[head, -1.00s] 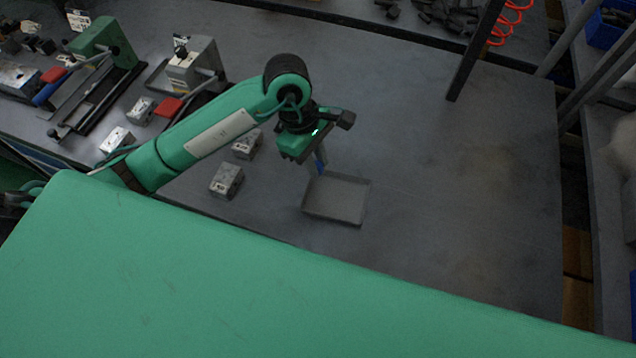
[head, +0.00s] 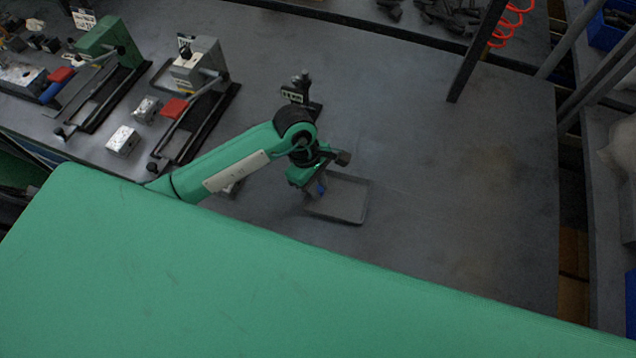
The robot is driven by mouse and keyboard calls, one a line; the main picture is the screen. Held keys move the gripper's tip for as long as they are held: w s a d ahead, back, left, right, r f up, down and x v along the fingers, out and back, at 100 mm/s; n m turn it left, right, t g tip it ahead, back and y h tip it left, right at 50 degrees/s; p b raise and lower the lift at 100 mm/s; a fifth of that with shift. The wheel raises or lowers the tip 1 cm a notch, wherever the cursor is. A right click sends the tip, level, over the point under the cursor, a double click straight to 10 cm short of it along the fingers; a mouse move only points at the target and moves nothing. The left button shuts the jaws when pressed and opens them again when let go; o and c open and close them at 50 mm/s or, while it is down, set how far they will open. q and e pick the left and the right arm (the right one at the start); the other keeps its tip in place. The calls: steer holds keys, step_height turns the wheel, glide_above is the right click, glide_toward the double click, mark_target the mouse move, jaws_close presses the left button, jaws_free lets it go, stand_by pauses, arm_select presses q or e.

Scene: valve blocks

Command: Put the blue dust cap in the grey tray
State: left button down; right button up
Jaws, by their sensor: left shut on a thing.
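The grey tray (head: 348,200) is a shallow square tray on the dark bench, near the middle of the head view. My left gripper (head: 317,192) is over the tray's left part, pointing down, shut on the blue dust cap (head: 322,187). Only a small blue patch of the cap shows; the gripper hides the rest. I cannot tell whether the cap touches the tray floor. My right gripper is not in view.
A small dark stand (head: 301,90) is behind my arm. The bench right of the tray is clear. A dark post (head: 477,50) rises at the back.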

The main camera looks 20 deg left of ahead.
arm_select(q)
steer(key=shift+f, duration=0.2)
steer(key=c, duration=1.3)
jaws_free()
steer(key=shift+r, duration=0.1)
steer(key=shift+r, duration=0.15)
steer(key=shift+w+a+r, duration=0.1)
steer(key=shift+r, duration=0.15)
steer(key=b+v, duration=0.3)
steer(key=v, duration=0.8)
steer(key=shift+r, duration=0.2)
